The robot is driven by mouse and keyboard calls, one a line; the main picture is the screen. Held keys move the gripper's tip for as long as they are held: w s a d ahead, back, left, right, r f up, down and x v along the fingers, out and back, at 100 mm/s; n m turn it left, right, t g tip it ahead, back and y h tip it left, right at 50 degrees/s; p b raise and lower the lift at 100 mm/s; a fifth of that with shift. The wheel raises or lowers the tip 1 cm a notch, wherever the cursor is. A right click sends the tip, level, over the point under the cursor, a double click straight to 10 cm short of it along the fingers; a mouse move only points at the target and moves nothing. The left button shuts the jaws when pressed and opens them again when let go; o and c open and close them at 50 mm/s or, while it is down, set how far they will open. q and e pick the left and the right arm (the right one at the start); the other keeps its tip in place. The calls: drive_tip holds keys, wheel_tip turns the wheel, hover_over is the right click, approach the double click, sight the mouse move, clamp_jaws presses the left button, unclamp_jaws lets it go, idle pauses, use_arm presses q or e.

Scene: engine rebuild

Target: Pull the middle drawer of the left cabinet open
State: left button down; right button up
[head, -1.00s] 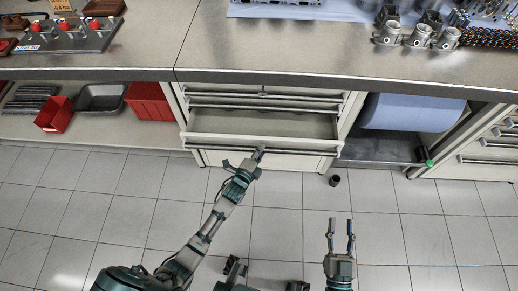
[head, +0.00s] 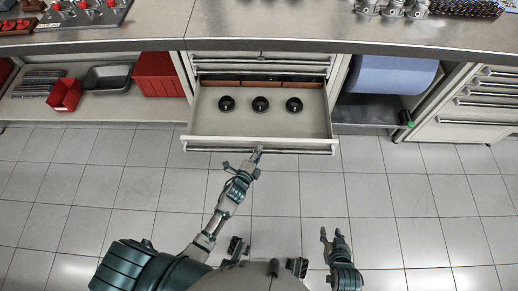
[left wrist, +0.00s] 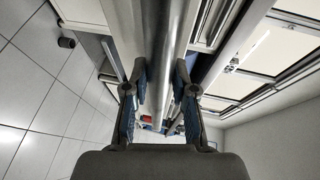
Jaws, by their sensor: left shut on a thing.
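The left cabinet (head: 322,61) stands under the bench. Its middle drawer (head: 212,123) is pulled well out, with three black rings (head: 261,104) in a row and reddish-brown items (head: 253,82) at the back. My left gripper (head: 257,152) is at the middle of the drawer's front, on the bar handle (head: 300,150). In the left wrist view the fingers (left wrist: 159,95) are shut around the long metal bar handle (left wrist: 160,40). My right gripper (head: 333,236) is over the floor at the lower right, away from the drawer, its fingers apart and empty.
Red bins (head: 155,75) and a grey tray (head: 108,77) sit on the low shelf at left. A blue roll (head: 392,75) hangs right of the cabinet. Another drawer cabinet (head: 470,105) stands further right. The tiled floor (head: 400,190) before the drawer is clear.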

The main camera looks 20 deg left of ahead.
use_arm(q)
drive_tip(key=shift+s+a+f, duration=0.2)
drive_tip(key=shift+s+f, duration=0.15)
use_arm(e)
drive_tip(key=shift+s+d+f, duration=0.15)
drive_tip(key=shift+s, duration=0.2)
drive_tip(key=shift+d, duration=0.1)
use_arm(q)
drive_tip(key=c, duration=0.9)
unclamp_jaws()
drive_tip(key=shift+c, duration=0.2)
drive_tip(key=shift+w+r, duration=0.1)
use_arm(e)
drive_tip(key=shift+w+a, duration=0.1)
drive_tip(key=shift+a, duration=0.1)
drive_tip(key=shift+a, duration=0.1)
